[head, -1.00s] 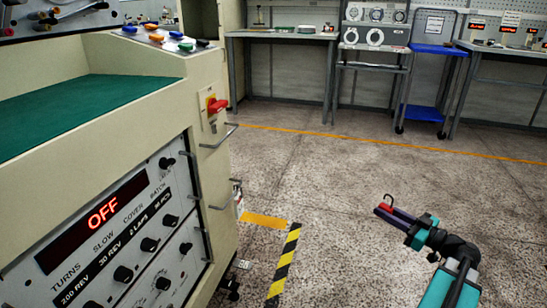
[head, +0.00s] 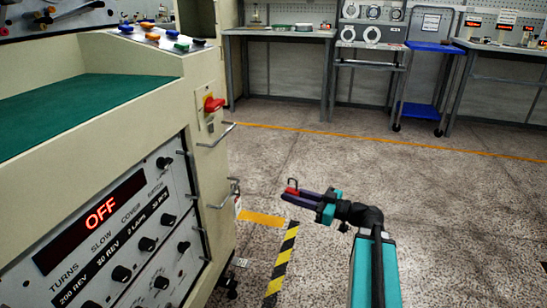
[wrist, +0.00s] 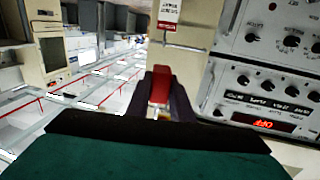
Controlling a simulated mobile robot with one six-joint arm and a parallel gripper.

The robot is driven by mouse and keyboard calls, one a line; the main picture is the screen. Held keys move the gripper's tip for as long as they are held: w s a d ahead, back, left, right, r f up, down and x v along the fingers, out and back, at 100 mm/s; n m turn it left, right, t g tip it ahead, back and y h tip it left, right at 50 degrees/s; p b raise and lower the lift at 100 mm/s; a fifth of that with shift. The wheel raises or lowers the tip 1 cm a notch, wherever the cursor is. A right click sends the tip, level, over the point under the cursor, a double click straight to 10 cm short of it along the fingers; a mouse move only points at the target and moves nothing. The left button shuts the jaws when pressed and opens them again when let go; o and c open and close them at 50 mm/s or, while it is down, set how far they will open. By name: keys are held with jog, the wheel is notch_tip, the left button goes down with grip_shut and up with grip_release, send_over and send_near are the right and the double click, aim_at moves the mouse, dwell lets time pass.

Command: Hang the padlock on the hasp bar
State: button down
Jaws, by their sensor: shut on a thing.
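The padlock also shows between the fingertips in the wrist view (wrist: 161,83). Gripper and padlock are in open air, right of the cream machine cabinet and apart from it. A thin metal bar sticks out of the cabinet's side (head: 224,192), with a red and white tag by it (head: 238,206); it looks like the hasp bar. A bar (wrist: 178,45) and tag (wrist: 168,14) lie beyond the padlock in the wrist view.
The cabinet panel (head: 110,235) reads OFF. A red rotary switch (head: 213,104) and another handle (head: 216,136) are on its side. Yellow-black tape (head: 282,265) marks the floor. Benches (head: 280,33) and a blue cart (head: 420,110) stand far back; the floor between is clear.

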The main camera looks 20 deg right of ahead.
jog(key=w+a+r+n+g+y, duration=0.1)
jog(key=a, duration=0.8)
jog(key=w+a+r+n+g+y, duration=0.1)
jog(key=a+g+y, duration=0.1)
jog(key=a, duration=0.7)
jog(key=shift+w+n, duration=0.3)
jog(key=shift+n, duration=0.1)
jog(key=shift+s+f, duration=0.1)
